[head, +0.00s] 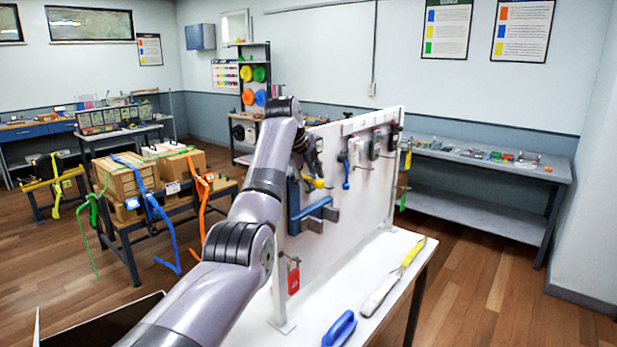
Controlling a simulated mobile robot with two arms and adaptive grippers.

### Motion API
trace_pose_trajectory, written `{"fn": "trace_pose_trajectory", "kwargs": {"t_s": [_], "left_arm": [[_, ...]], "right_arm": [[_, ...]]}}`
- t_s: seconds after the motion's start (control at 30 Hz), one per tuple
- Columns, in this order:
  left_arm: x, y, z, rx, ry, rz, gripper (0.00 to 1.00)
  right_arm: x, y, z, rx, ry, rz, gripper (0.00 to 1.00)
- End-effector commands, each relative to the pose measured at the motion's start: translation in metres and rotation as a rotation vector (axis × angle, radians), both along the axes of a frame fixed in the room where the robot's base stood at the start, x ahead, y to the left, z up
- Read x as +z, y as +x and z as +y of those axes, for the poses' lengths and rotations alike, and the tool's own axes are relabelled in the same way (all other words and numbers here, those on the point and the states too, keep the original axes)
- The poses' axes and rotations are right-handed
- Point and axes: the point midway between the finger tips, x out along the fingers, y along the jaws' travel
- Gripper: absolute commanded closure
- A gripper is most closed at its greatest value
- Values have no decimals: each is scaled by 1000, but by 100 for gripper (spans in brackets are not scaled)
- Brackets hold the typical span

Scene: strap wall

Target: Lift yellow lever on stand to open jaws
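The yellow lever (317,183) is a small bright piece at the left part of the white upright panel, just above blue blocky parts (316,212) that I take for its stand. My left gripper (314,165) is dark and small in the head view, at the end of my grey arm, close to and just above the lever. I cannot tell whether it touches the lever or whether its fingers are open. The jaws cannot be made out. My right gripper is not in view.
The white panel (345,240) stands on a white table (350,290). Several tools hang to the right, including a blue-handled one (346,170). A red padlock (293,278) hangs low at the left edge. A blue-handled tool (339,328) and a yellow-handled one (413,254) lie on the table.

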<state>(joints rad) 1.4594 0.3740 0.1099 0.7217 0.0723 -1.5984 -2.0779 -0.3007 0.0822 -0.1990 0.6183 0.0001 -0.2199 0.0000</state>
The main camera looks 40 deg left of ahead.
Motion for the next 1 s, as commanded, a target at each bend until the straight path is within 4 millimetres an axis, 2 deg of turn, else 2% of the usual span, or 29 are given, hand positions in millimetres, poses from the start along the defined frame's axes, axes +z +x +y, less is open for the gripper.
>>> {"fn": "trace_pose_trajectory", "kwargs": {"t_s": [0.17,0.5,0.63,0.8,1.0], "left_arm": [[12,-7,0,1,1,-4,67],[70,-47,-6,2,2,-4,67],[86,-58,-8,2,1,-1,67],[97,-67,-10,1,0,1,67],[98,-68,-10,1,0,1,67]], "right_arm": [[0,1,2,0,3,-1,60],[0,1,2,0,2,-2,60],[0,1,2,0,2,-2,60],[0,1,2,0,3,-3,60],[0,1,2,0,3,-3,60]]}}
